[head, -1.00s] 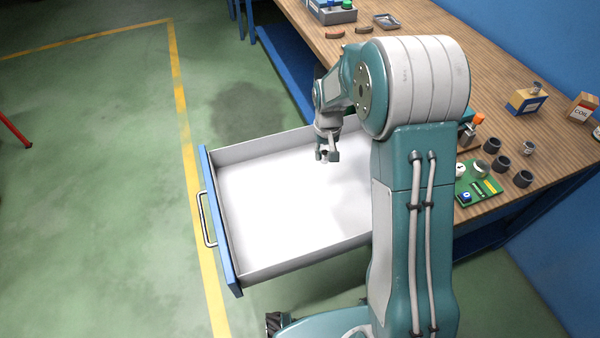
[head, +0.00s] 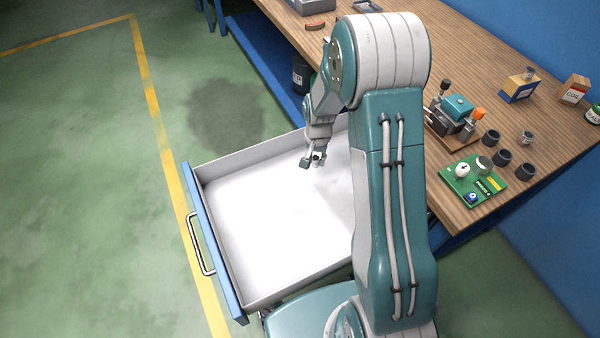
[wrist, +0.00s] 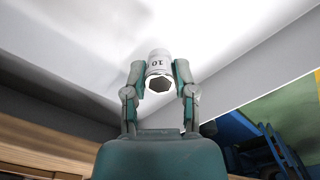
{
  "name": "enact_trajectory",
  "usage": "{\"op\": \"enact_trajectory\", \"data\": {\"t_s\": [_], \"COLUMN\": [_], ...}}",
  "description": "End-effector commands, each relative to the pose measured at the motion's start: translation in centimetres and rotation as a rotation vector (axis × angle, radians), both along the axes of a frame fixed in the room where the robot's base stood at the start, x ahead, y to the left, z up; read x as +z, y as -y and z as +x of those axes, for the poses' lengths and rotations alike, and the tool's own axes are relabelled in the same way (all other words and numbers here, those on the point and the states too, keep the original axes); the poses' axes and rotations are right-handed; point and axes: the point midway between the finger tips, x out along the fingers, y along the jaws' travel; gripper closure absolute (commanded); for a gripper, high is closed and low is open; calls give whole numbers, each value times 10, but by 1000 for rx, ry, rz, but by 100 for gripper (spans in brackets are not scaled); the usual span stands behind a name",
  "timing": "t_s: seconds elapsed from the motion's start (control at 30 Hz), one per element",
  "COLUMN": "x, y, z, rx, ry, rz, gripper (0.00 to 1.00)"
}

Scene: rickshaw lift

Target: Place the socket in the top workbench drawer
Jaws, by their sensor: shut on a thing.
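The top workbench drawer (head: 255,215) is pulled out, with a white inside, a blue front and a metal handle. My gripper (head: 313,161) is over the drawer's inside, near its far wall in the head view. In the wrist view my gripper (wrist: 159,75) is shut on the socket (wrist: 158,64), a pale metal cylinder marked 10 with a hexagonal opening facing the camera. White drawer surface lies behind the socket. In the head view the socket is mostly hidden between the fingers. I cannot tell whether it touches the drawer floor.
The wooden workbench (head: 440,55) runs along the right. On it are a vise-like device (head: 455,115), a green board (head: 473,182), several dark cups and small boxes (head: 520,85). The visible drawer floor is clear. A dark bin (head: 301,75) stands beneath the bench.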

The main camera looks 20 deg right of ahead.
Motion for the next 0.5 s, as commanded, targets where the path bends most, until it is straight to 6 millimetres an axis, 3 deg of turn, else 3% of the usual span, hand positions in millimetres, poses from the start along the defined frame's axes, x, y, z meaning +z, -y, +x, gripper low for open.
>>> {"op": "enact_trajectory", "data": {"t_s": [0.2, 0.5], "x": [-38, -59], "y": [-26, -40], "z": [19, 31], "rx": [2, 1], "ry": [-3, -1], "rz": [1, 1], "gripper": [100, 100]}}
